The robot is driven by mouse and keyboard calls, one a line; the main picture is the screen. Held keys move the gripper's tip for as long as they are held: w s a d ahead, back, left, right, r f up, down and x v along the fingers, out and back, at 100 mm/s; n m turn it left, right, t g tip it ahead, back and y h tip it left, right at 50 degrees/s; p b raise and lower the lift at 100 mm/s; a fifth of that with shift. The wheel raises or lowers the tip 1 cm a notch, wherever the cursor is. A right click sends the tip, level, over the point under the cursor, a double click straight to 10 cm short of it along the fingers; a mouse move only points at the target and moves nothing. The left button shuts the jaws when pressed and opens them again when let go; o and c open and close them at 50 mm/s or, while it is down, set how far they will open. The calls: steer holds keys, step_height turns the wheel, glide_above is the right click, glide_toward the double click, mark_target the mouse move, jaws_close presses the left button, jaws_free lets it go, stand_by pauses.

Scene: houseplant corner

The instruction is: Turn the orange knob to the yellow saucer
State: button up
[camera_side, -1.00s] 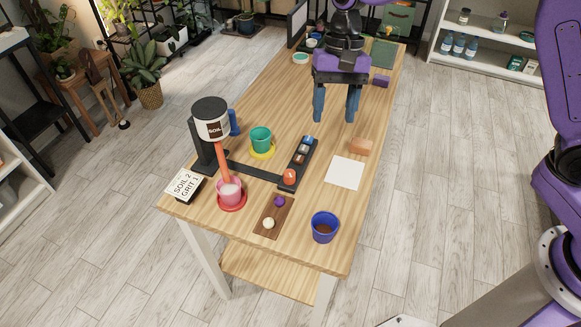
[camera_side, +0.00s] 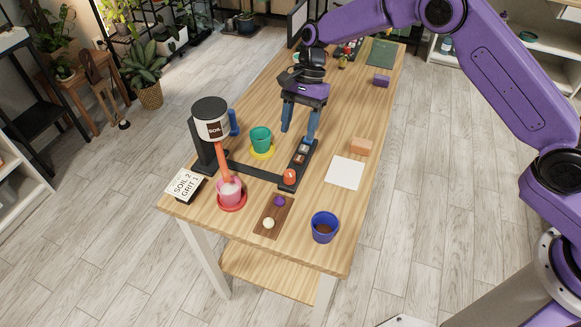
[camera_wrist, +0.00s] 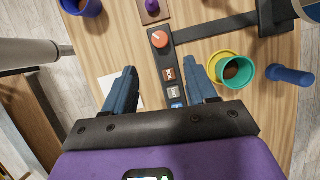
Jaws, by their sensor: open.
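The orange knob (camera_side: 290,176) sits at the near end of a black panel (camera_side: 286,186). In the wrist view the knob (camera_wrist: 160,39) has a pale mark; its direction is hard to read. The yellow saucer (camera_side: 271,152) lies under a teal pot to the left of the panel; its rim shows in the wrist view (camera_wrist: 212,69). The orange spout (camera_side: 222,160) of the soil hopper (camera_side: 211,122) points down to a pink pot on a red saucer (camera_side: 233,207). My gripper (camera_side: 298,137) is open and empty, above the panel's far end, apart from the knob.
A wooden board (camera_side: 263,229) with a purple and a cream knob, a blue pot (camera_side: 324,227), white paper (camera_side: 345,173) and an orange-brown block (camera_side: 361,146) lie nearby. A blue handle (camera_side: 233,122) stands beside the hopper. A label block (camera_side: 184,187) reads soil 2, grit 1.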

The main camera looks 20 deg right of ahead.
mark_target(290, 172)
steer(key=x, duration=1.1)
steer(key=shift+s+a+f, duration=0.15)
steer(key=shift+f, duration=0.2)
steer(key=c, duration=1)
